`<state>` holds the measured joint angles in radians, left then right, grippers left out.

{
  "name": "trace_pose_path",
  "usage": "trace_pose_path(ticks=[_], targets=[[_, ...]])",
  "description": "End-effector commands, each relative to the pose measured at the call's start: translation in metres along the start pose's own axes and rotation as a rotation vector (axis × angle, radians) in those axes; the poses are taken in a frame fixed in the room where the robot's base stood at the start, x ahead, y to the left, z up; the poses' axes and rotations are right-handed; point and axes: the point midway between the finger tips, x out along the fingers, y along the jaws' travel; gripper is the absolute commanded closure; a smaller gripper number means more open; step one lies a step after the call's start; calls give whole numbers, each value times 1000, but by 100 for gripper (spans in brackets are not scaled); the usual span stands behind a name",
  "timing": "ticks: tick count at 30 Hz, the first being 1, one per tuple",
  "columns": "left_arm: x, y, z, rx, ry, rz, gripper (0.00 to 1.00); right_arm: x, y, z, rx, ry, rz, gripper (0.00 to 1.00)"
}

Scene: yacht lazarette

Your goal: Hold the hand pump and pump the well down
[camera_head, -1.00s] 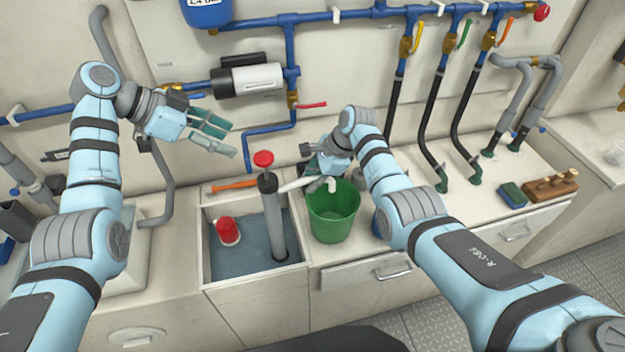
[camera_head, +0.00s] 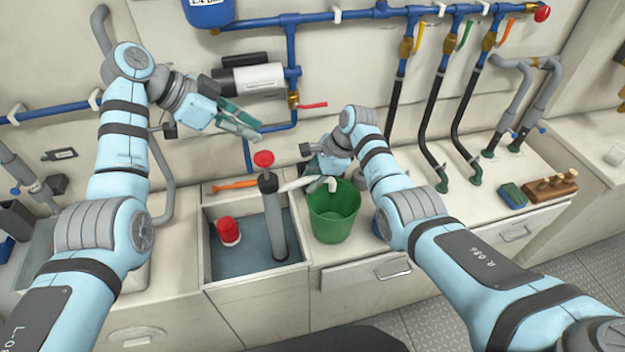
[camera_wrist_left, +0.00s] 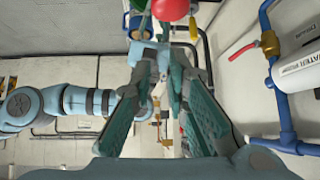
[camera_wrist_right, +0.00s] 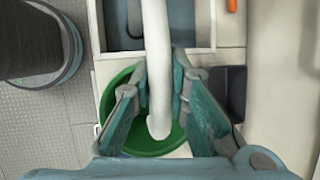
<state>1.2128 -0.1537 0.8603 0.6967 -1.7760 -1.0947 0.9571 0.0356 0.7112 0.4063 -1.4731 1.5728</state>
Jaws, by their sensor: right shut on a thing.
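The hand pump (camera_head: 273,222) is a grey tube with a dark top and a red knob (camera_head: 263,159). It stands slightly tilted in the open well (camera_head: 207,262), which holds blue-grey water (camera_head: 235,264). The pump's white hose (camera_wrist_right: 156,50) curves down over the green bucket (camera_head: 333,225). My right gripper (camera_wrist_right: 160,76) is shut on the hose above the bucket. My left gripper (camera_head: 252,131) is open and empty, above and left of the red knob.
A red float-like piece (camera_head: 228,231) sits in the well. An orange-handled tool (camera_head: 233,184) lies behind it. Blue pipes and a red-lever valve (camera_head: 310,105) are on the wall close behind my left gripper.

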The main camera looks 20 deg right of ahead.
Motion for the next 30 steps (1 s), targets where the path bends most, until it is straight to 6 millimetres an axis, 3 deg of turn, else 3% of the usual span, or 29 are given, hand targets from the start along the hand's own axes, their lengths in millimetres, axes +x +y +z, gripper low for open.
trace_pose_path(ticks=[1,3,8,18,30], targets=[[15,5,-20,-24,-57,-18,98,1,1,1,0,-2,2,100],[28,3,-27,-130,-165,-92,100,1,1,1,0,-2,2,100],[28,-13,-4,-351,-273,-228,100,1,0,0,0,-1,1,100],[57,-11,26,-366,-269,-229,100,1,0,1,0,-2,1,100],[60,-11,28,-364,-269,-229,100,0,0,0,0,-1,1,100]])
